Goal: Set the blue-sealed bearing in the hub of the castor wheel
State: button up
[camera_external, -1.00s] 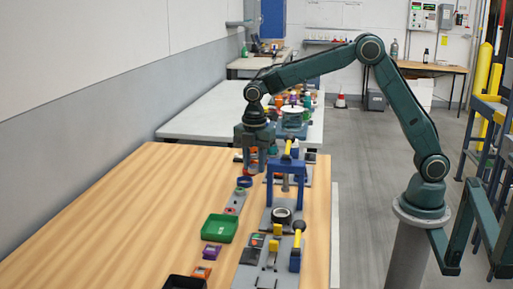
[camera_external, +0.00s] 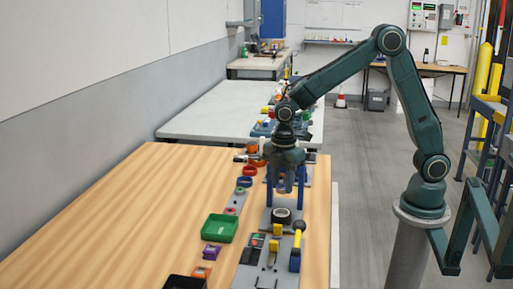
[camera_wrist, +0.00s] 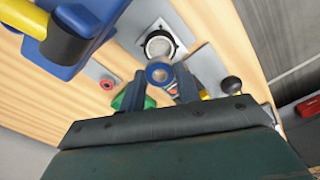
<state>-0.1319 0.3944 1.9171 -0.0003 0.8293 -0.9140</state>
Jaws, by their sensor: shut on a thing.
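The blue-sealed bearing (camera_wrist: 159,73), a small ring with a blue face and pale centre, is held between the fingertips of my gripper (camera_wrist: 160,82) in the wrist view. The castor wheel (camera_wrist: 160,45), dark-rimmed with a pale hub, sits just beyond the bearing on a grey plate; the bearing appears apart from it. In the external view the castor wheel (camera_external: 281,216) lies at the foot of the blue press frame. My gripper (camera_external: 285,186) points down above and behind it, in front of the frame. The bearing cannot be made out there.
The blue press frame with a yellow handle (camera_wrist: 62,38) looms close at upper left in the wrist view. A green tray (camera_external: 219,228) and a blue ring (camera_external: 244,182) lie left of the wheel. A yellow-handled clamp (camera_external: 296,240) stands nearer. The table's left side is clear.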

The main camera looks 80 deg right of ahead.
jog(key=shift+f, duration=0.1)
jog(key=shift+f, duration=3.4)
jog(key=shift+f, duration=0.1)
jog(key=o, duration=1.3)
notch_tip(320, 180, up, 8)
dwell(0.6)
